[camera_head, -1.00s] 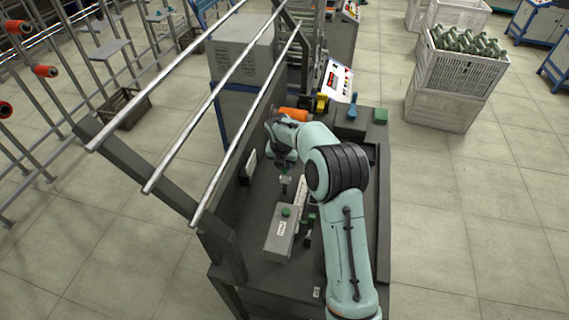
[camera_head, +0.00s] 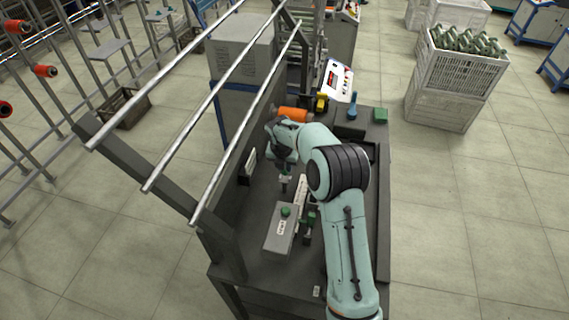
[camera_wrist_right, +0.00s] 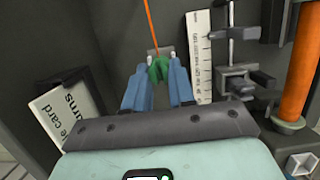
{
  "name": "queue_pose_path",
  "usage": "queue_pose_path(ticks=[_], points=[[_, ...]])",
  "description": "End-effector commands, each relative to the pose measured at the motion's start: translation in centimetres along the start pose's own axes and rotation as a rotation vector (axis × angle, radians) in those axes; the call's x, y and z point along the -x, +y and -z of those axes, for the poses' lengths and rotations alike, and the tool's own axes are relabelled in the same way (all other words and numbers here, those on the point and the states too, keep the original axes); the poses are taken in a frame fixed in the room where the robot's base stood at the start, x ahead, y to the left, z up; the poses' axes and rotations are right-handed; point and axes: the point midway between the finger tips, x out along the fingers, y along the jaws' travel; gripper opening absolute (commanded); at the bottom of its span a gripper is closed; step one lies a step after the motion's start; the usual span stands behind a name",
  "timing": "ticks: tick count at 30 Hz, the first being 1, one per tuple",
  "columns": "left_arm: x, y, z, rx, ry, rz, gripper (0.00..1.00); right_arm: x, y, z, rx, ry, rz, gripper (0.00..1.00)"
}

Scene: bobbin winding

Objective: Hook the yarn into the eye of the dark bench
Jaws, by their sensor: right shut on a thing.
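The orange yarn (camera_wrist_right: 150,25) runs down from the top of the right wrist view to a small green piece (camera_wrist_right: 159,68) between my fingertips. My right gripper (camera_wrist_right: 160,76), with blue fingers, is shut on that green yarn end. A small grey plate (camera_wrist_right: 160,50) shows just behind the green piece; I cannot tell whether it bears the eye or touches the yarn. The dark bench (camera_head: 255,217) stands under my right arm in the head view, where the arm hides part of its top. The yarn is too thin to make out there. My left gripper is not in view.
A white ruler (camera_wrist_right: 198,60) and a metal clamp post (camera_wrist_right: 238,75) stand right of the fingers. An orange rod (camera_wrist_right: 299,70) is further right, and a white card (camera_wrist_right: 70,115) leans at left. Long metal bars (camera_head: 215,97) cross above the bench's left side.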

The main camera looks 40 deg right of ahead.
Motion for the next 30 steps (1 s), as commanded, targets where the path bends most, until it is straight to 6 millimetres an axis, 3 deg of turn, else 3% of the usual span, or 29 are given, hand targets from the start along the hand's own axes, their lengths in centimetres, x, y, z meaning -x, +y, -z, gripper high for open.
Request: queue_pose_path(ticks=[30], points=[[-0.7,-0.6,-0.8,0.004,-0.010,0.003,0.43,-3.0,-0.1,0.8,0.000,0.000,0.001,0.00]])
